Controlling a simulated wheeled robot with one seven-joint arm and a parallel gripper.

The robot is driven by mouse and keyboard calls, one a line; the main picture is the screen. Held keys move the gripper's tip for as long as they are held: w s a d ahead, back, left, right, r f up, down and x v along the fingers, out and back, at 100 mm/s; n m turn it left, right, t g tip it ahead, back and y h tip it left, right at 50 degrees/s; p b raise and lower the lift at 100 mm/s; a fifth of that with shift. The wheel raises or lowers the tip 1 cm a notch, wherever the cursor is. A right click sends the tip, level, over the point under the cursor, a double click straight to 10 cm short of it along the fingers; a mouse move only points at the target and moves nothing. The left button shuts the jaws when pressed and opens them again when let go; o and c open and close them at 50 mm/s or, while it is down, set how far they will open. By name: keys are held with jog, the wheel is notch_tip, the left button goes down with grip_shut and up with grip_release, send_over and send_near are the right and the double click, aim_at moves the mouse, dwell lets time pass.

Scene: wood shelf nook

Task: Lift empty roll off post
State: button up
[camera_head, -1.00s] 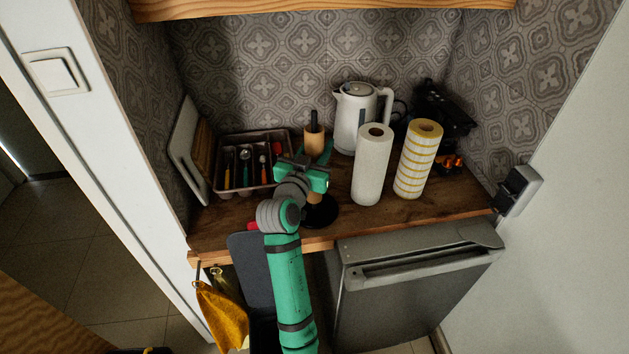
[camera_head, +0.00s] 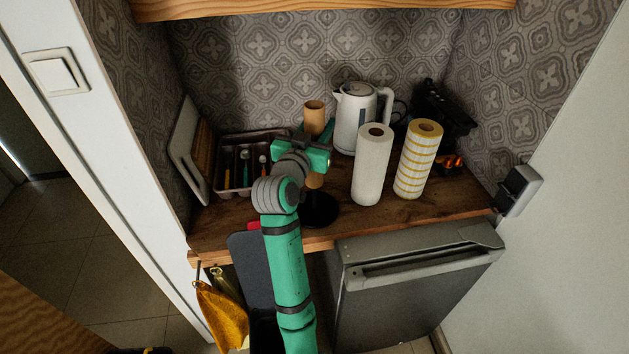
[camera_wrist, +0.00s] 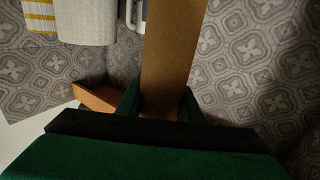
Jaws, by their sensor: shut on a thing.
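The empty roll (camera_head: 314,118) is a bare brown cardboard tube, standing about upright above the black round base (camera_head: 320,209) of the holder. My gripper (camera_head: 318,152) is shut on the roll around its middle. The roll's lower end shows under my gripper. In the wrist view the roll (camera_wrist: 172,50) runs up between the two green fingers. The post's tip does not show above the roll, and I cannot tell how much of the post is still inside it.
A white paper towel roll (camera_head: 373,165) and a yellow-striped roll (camera_head: 417,160) stand to the right. A white kettle (camera_head: 352,120) is behind. A cutlery tray (camera_head: 226,192) is to the left. The wooden counter (camera_head: 425,208) is clear along its front right.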

notch_tip(320, 180, up, 26)
jog(key=shift+f, duration=0.25)
dwell(2.9)
jog(key=s+d, duration=0.2)
jog(key=s, duration=0.7)
jog(key=shift+s, duration=0.4)
jog(key=shift+a, duration=0.1)
dwell(0.6)
